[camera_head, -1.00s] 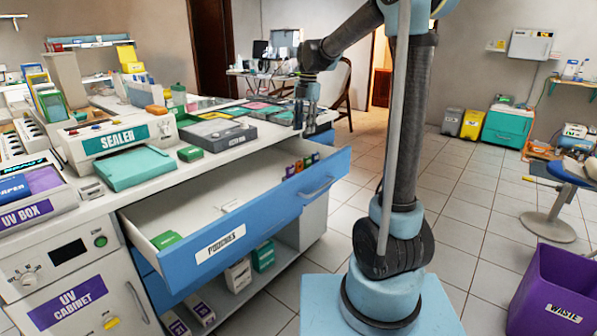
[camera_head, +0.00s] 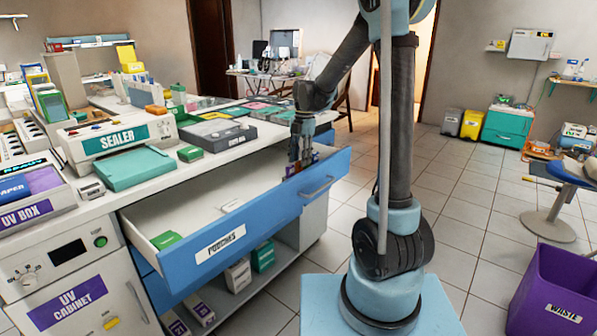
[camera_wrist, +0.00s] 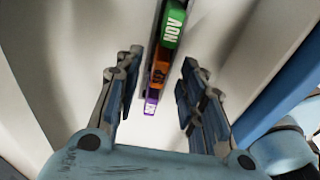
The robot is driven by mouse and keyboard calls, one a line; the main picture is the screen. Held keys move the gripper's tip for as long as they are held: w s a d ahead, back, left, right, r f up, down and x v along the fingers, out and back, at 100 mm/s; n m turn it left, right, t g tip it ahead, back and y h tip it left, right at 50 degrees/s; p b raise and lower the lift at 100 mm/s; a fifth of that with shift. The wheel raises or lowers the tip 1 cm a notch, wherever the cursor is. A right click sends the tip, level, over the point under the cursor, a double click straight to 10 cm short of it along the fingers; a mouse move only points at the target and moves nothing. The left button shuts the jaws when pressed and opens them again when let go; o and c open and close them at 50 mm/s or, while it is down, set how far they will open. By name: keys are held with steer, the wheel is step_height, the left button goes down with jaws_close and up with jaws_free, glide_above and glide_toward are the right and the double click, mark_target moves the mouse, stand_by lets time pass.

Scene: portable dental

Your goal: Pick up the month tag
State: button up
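The month tags stand in a row inside the open drawer. In the wrist view I see a green tag (camera_wrist: 172,27) whose lettering appears to read NOV, an orange tag (camera_wrist: 158,74) and a purple tag (camera_wrist: 151,104). My gripper (camera_wrist: 155,85) is open, with its fingers on either side of the row and apart from it. In the head view my gripper (camera_head: 299,166) points down into the drawer's far right end and hides most of the tags; a bit of one tag (camera_head: 315,157) shows beside the fingers. Which tag the task means cannot be told.
The blue-fronted drawer (camera_head: 268,218), labelled POUCHES, is pulled out below the counter. A green item (camera_head: 166,240) lies in its near left corner. The counter holds a sealer (camera_head: 117,137) and a grey tray (camera_head: 243,131). A purple waste bin (camera_head: 562,290) stands at right.

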mark_target(299, 169)
steer(key=shift+s+a+f, duration=0.1)
steer(key=shift+f, duration=0.65)
steer(key=shift+s+a+f, duration=0.1)
steer(key=shift+f, duration=0.6)
jaws_close()
